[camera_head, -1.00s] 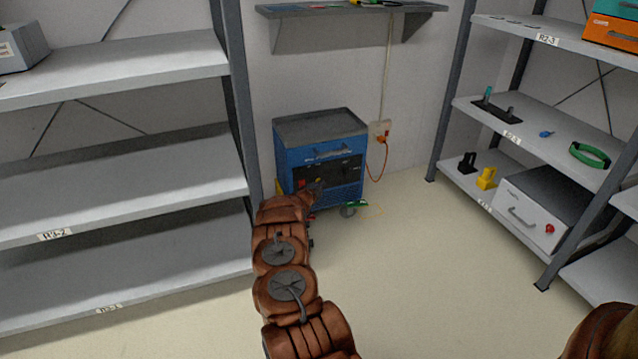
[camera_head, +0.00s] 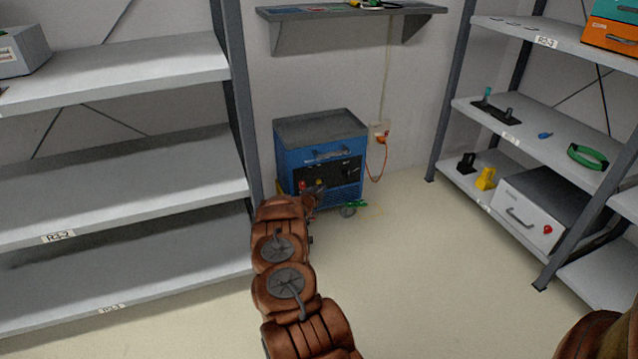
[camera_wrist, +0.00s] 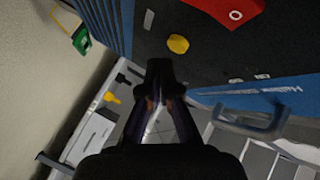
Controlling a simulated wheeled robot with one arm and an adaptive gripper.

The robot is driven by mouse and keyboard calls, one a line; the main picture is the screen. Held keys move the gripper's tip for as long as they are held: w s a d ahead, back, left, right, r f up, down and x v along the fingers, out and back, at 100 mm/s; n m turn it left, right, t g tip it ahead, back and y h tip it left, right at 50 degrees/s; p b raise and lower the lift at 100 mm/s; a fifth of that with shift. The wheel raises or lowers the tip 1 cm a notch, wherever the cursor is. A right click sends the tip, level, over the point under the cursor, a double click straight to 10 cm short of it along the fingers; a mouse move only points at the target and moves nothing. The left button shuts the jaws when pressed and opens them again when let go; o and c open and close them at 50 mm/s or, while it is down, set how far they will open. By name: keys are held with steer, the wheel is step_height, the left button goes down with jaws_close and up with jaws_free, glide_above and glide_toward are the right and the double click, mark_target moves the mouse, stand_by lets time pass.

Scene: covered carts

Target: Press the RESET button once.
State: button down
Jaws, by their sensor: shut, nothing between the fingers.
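A blue cart (camera_head: 295,160) with a grey top stands against the back wall. Its black front panel (camera_head: 335,172) carries a red control (camera_head: 303,184) and a yellow round button (camera_head: 317,182). In the wrist view, the yellow button (camera_wrist: 178,44) stands out from the panel, with a red piece (camera_wrist: 228,10) to its upper right. No RESET lettering is readable. My gripper (camera_wrist: 160,68) is shut and empty, its tips just below the yellow button in that view, with a gap in the picture. In the head view, my gripper (camera_head: 319,190) is in front of the panel, partly merging with it.
The cart's handle (camera_wrist: 250,118) sticks out in the wrist view. A shelf rack (camera_head: 120,165) stands close on the left, another (camera_head: 540,130) on the right. An orange cable (camera_head: 381,165) hangs beside the cart. The floor (camera_head: 410,250) between is clear.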

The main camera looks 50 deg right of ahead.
steer(key=s+a+p, duration=0.1)
steer(key=s+p, duration=0.1)
steer(key=s+a+p, duration=0.1)
steer(key=s, duration=0.1)
steer(key=shift+a, duration=0.35)
steer(key=shift+s, duration=0.1)
stand_by(0.8)
